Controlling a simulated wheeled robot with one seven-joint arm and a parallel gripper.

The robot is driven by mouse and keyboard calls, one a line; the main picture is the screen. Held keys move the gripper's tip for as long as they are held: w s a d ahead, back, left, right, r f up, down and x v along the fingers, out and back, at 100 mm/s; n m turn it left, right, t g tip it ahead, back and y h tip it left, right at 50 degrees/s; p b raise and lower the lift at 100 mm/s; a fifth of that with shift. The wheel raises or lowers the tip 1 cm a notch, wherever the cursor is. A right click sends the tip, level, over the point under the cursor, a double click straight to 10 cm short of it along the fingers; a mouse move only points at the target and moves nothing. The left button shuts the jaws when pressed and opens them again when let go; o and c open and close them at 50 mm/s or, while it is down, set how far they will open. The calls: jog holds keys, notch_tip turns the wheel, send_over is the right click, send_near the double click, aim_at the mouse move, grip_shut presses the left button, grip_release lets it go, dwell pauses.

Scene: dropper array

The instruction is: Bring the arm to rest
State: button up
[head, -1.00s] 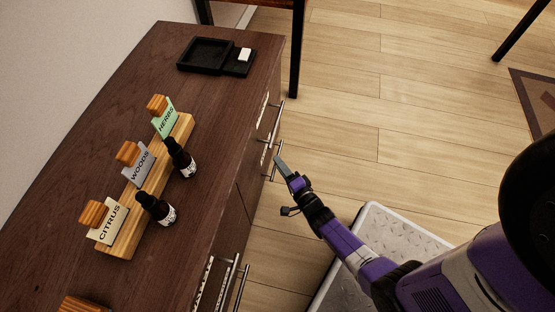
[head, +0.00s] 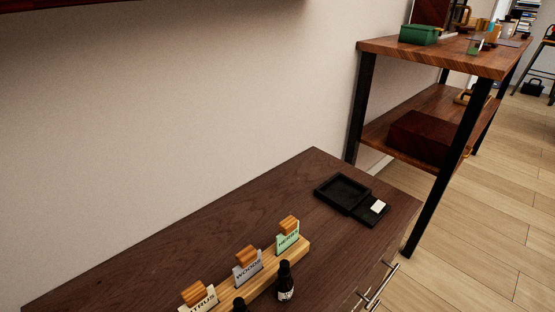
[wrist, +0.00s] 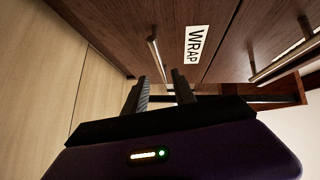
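My gripper (wrist: 162,92) shows in the wrist view, in front of the dresser's drawer fronts. Its two dark fingers stand apart with nothing visible between them. A metal bar handle (wrist: 157,60) and a label reading WRAP (wrist: 194,45) are just beyond the fingertips. I cannot tell how near the handle is. My gripper and arm are not in the head view.
The dark wooden dresser (head: 130,265) holds a wooden rack (head: 268,282) with HERBS, WOODS and CITRUS cards, two dark dropper bottles (head: 286,284) and a black tray (head: 343,193). A shelf unit (head: 372,46) stands behind at right. Drawer handles (head: 378,285) project from the front.

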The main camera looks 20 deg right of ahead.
notch_tip(320, 180, up, 10)
jog(key=a+n, duration=0.2)
jog(key=n, duration=0.8)
jog(key=s+a+r+n+y, duration=0.4)
jog(key=s+a+r+n, duration=0.3)
jog(key=r, duration=0.5)
jog(key=s+a+r+n+y, duration=0.3)
jog(key=s+a+r+n, duration=0.2)
jog(key=s+a+r, duration=0.65)
notch_tip(320, 180, up, 38)
jog(key=w+d+p, duration=0.2)
jog(key=p, duration=3.6)
jog(key=shift+d+r, duration=0.25)
jog(key=shift+d, duration=0.05)
jog(key=shift+w, duration=0.1)
